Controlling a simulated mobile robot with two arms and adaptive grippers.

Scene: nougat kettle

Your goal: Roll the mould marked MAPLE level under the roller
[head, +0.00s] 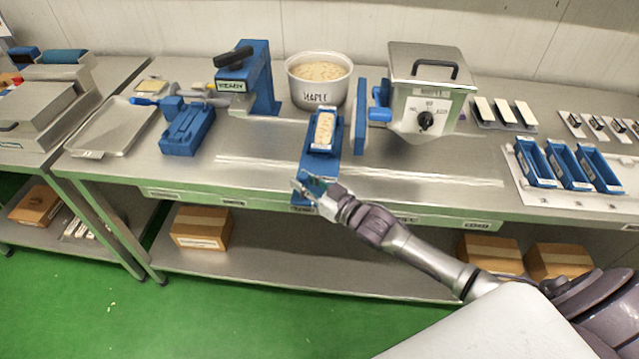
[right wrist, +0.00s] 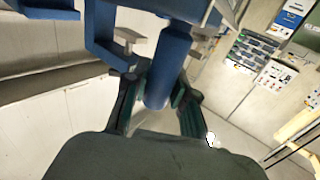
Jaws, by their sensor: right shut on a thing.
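A blue mould (head: 311,150) filled with a pale, speckled slab (head: 324,131) sits on a long blue piece that runs to the bench's front edge. The label on its end is too small to read. My right gripper (head: 308,186) is at the near end of that piece, in front of the mould. In the right wrist view its fingers (right wrist: 155,95) are shut on a blue round handle (right wrist: 165,70). Which part is the roller I cannot tell for sure; a teal roll (head: 62,57) lies on the left table. My left gripper is not in view.
A white pot (head: 318,92) stands behind the mould, with a dial machine (head: 425,100) and upright blue plate (head: 360,117) to the right. A blue press (head: 258,80) stands left of the pot. Empty blue moulds (head: 570,167) are at the far right. The bench's front strip is mostly clear.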

